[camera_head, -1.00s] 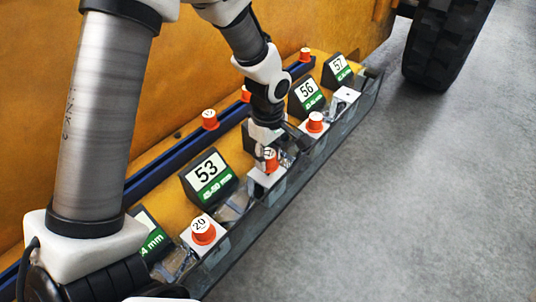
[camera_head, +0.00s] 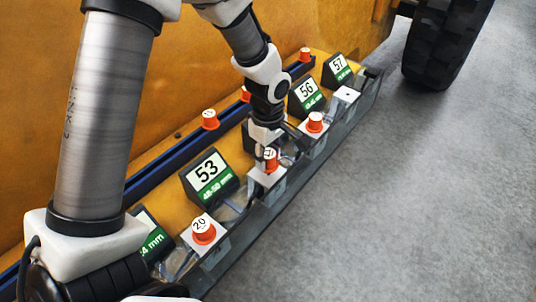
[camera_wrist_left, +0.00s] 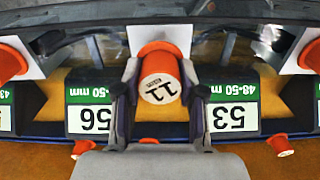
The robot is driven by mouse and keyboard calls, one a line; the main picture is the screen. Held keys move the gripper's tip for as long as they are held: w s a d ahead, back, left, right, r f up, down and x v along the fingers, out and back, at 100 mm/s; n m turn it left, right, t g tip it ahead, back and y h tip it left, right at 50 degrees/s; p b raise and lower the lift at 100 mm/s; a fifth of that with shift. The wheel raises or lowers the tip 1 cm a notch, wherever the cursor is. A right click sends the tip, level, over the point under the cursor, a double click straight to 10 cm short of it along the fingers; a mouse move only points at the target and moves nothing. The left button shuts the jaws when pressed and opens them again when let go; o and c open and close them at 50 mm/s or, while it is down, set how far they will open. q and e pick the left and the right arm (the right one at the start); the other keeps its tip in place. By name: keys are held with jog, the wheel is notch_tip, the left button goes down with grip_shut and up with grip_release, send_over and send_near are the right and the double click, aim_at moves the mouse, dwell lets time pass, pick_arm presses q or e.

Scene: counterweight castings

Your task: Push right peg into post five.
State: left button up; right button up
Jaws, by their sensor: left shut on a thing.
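My left gripper (camera_head: 268,158) points down at the row and is shut on an orange peg with a white top marked 11 (camera_wrist_left: 160,82). In the left wrist view a finger stands on each side of this peg. The peg sits upright at a white-topped post (camera_head: 258,182), which also shows in the wrist view (camera_wrist_left: 158,34). How deep it sits cannot be told. Another orange peg marked 20 (camera_head: 203,231) stands on a nearer post, and another orange peg (camera_head: 315,121) on a farther post. My right gripper is not in view.
A white-topped post (camera_head: 347,95) at the far end has no peg. Orange pegs (camera_head: 210,119) stand on a blue rail behind. Grey floor (camera_head: 420,200) lies clear to the right.

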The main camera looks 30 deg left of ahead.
aim_at(268, 153)
pick_arm(q)
jog(key=shift+f+b, duration=1.1)
jog(key=shift+f, duration=0.4)
jog(key=o, duration=1.2)
notch_tip(268, 153, up, 12)
jog(key=shift+r, duration=0.1)
